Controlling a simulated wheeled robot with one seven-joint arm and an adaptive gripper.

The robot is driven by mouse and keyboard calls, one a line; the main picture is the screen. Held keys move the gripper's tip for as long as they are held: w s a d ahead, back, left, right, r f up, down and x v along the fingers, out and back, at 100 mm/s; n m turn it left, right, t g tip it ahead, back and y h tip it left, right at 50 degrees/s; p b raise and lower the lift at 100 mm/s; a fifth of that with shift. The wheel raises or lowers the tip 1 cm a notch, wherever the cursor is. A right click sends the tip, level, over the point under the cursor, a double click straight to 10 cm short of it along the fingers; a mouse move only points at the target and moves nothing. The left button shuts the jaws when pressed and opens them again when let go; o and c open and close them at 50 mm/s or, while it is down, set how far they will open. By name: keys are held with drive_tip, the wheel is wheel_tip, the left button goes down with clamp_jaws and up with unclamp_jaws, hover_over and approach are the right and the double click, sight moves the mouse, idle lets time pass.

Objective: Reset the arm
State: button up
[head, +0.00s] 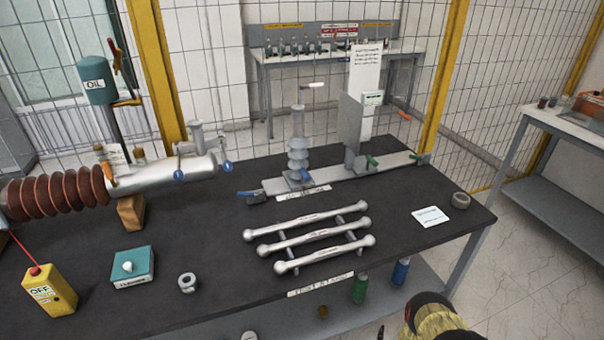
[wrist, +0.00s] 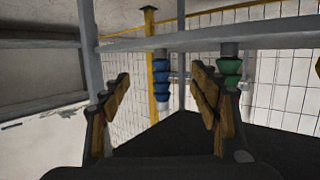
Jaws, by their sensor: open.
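My gripper (wrist: 160,75) is open in the wrist view, with a yellow-brown padded finger on each side. Nothing shows held between the fingers. A ribbed blue object (wrist: 161,80) shows beyond the gap, and a ribbed green object (wrist: 229,70) shows beyond the right finger. They look apart from the fingers. The wrist picture appears upside down. In the head view a yellow and dark rounded part at the bottom right edge seems to be the end of my arm; my fingers cannot be made out there.
Floor at right is clear.

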drive_tip(key=s+a+f+g+y, duration=0.3)
drive_tip(key=s+f+g, duration=0.5)
drive_tip(key=s+f, duration=0.1)
drive_tip(key=s+a+r+n+p, duration=0.1)
drive_tip(key=s+a+r, duration=0.3)
drive_tip(key=r, duration=2)
drive_tip(key=s+a+r+n+y+p, duration=0.1)
drive_tip(key=s+a+r, duration=0.3)
drive_tip(key=r, duration=2)
drive_tip(key=s+a+r+n+p, duration=0.1)
drive_tip(key=s+a+r, duration=0.3)
drive_tip(key=r, duration=2)
drive_tip(key=s, duration=0.4)
drive_tip(key=shift+s+a+r+n+g+y, duration=0.15)
drive_tip(key=shift+s+a+n+g+y, duration=0.05)
drive_tip(key=shift+s+n+g+y, duration=0.1)
